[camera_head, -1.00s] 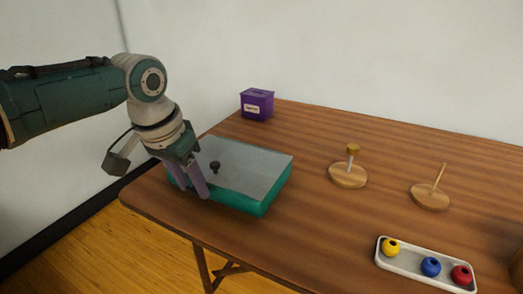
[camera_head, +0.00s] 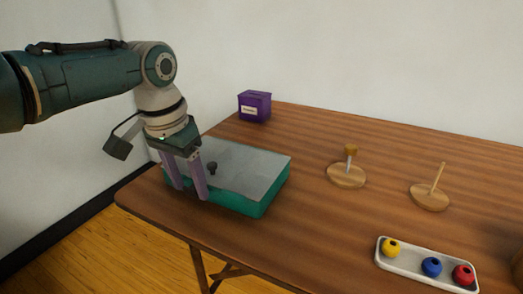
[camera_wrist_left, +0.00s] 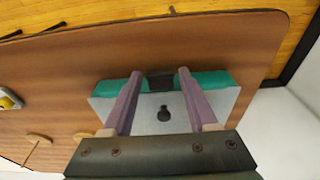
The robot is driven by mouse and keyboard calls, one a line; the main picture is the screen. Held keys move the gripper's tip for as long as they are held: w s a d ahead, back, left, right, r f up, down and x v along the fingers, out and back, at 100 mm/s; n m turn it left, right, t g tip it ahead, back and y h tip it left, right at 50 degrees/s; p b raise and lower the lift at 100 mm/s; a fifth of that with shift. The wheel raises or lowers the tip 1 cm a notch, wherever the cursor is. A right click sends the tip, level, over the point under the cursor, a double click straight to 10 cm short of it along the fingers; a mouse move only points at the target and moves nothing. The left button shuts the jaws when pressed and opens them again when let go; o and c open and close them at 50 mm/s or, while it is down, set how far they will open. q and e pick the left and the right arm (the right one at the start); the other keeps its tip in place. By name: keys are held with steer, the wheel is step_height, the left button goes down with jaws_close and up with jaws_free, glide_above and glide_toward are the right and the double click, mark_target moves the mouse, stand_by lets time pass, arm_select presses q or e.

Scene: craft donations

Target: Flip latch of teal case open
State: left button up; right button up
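The teal case (camera_head: 255,205) lies on the table with its grey lid (camera_head: 250,168) down and a dark knob (camera_head: 212,167) on the lid. My left gripper (camera_head: 189,196) is at the case's front left edge, fingers pointing down, spread apart with nothing between them. In the left wrist view the gripper (camera_wrist_left: 156,74) is open over the case (camera_wrist_left: 211,79). A dark latch (camera_wrist_left: 160,81) sits on the teal front side, between the fingertips and apart from both. The black knob (camera_wrist_left: 164,113) shows behind it. The latch is hidden in the head view. My right gripper is not in view.
A purple box (camera_head: 254,107) stands at the back left. Two wooden peg stands, one topped by a brown knob (camera_head: 346,176) and one bare (camera_head: 430,197), stand to the right. A white tray (camera_head: 412,263) holds yellow, blue and red beads at the front right. The table middle is clear.

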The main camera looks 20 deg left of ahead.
arm_select(q)
steer(key=shift+o, duration=1)
step_height(320, 180, up, 10)
steer(key=s+p, duration=0.1)
steer(key=p, duration=0.3)
steer(key=shift+s+p, duration=0.25)
steer(key=shift+p, duration=0.1)
steer(key=shift+f, duration=0.1)
